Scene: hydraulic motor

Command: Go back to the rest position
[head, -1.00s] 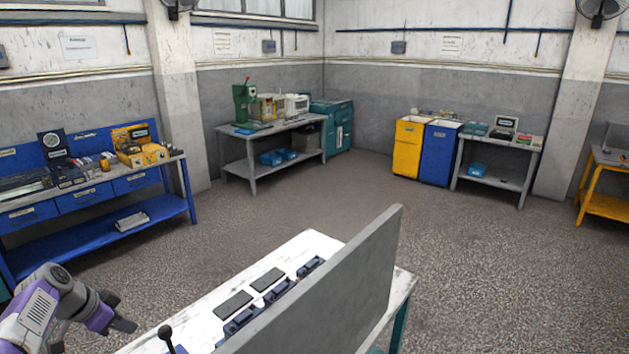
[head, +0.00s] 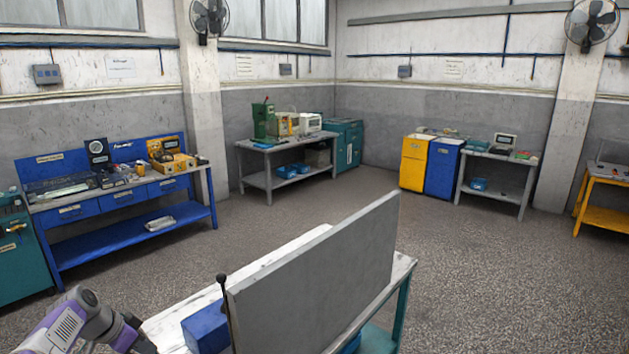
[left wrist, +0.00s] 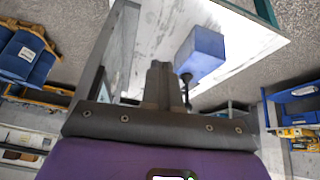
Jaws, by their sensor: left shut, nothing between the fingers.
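My left gripper (head: 138,340) is at the bottom left of the head view, beside the near left end of the workbench (head: 172,322). In the left wrist view its dark fingers (left wrist: 162,78) are together, with nothing held between them. A blue block (head: 205,328) sits on the worn white bench top; it also shows in the left wrist view (left wrist: 203,52), beyond the fingertips. A thin black lever with a round knob (head: 222,279) stands beside the block. My right gripper is in neither view.
An upright grey panel (head: 315,275) runs along the bench and hides part of its top. A blue bench (head: 120,198) stands left, a grey table (head: 285,146) at the back, and yellow and blue cabinets (head: 428,165) at back right. Open floor (head: 350,190) lies between.

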